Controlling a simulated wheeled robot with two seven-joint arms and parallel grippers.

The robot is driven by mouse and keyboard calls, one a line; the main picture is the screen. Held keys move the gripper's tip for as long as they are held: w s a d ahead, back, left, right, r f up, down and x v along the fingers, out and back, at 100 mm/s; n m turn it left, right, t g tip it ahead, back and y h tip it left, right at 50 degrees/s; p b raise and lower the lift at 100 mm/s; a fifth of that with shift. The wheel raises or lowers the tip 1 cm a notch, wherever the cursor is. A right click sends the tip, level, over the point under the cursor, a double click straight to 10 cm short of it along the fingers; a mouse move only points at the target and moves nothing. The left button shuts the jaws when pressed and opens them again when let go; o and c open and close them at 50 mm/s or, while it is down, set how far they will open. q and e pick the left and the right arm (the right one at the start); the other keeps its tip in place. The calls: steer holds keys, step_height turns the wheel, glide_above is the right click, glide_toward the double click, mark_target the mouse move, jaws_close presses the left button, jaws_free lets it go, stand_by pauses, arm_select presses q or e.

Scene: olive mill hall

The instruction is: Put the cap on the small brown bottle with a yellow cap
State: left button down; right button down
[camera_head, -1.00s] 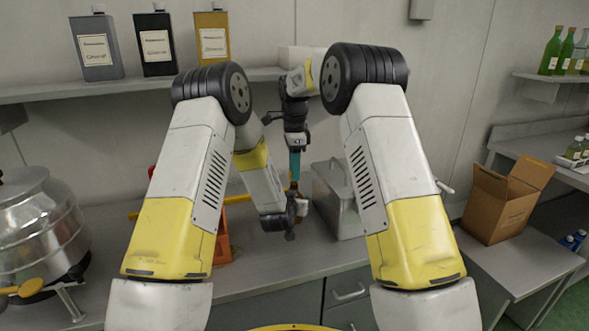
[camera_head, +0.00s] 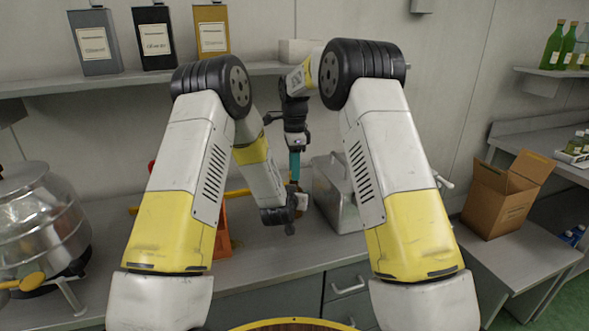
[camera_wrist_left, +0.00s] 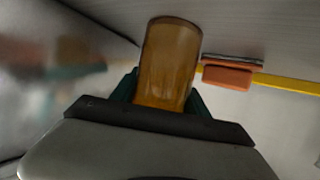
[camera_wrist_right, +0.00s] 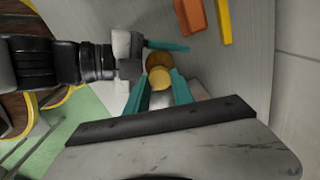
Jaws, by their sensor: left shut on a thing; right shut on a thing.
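The small brown bottle (camera_wrist_left: 168,65) stands out between the teal fingers of my left gripper (camera_wrist_left: 166,95), which is shut on it. The round yellow cap (camera_wrist_right: 160,78) is between the teal fingertips of my right gripper (camera_wrist_right: 158,88), shut on it. In the right wrist view the brown bottle (camera_wrist_right: 156,60) shows right beside and partly behind the cap. I cannot tell whether they touch. In the head view my right gripper (camera_head: 295,165) points down just above my left gripper, above the bench. The bottle and cap are mostly hidden there.
A grey metal box (camera_head: 342,200) stands just right of the grippers. An orange object (camera_head: 222,238) is on the bench behind my left arm. A steel drum (camera_head: 38,225) stands at left, an open cardboard box (camera_head: 500,200) at right. A shelf with tins (camera_head: 155,38) runs behind.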

steer(key=shift+f, duration=0.85)
steer(key=c, duration=1.1)
jaws_free()
steer(key=shift+s+f, duration=0.1)
steer(key=shift+s, duration=0.1)
step_height(320, 180, up, 5)
steer(key=shift+a, duration=0.1)
steer(key=shift+w, duration=0.2)
steer(key=shift+c, duration=0.3)
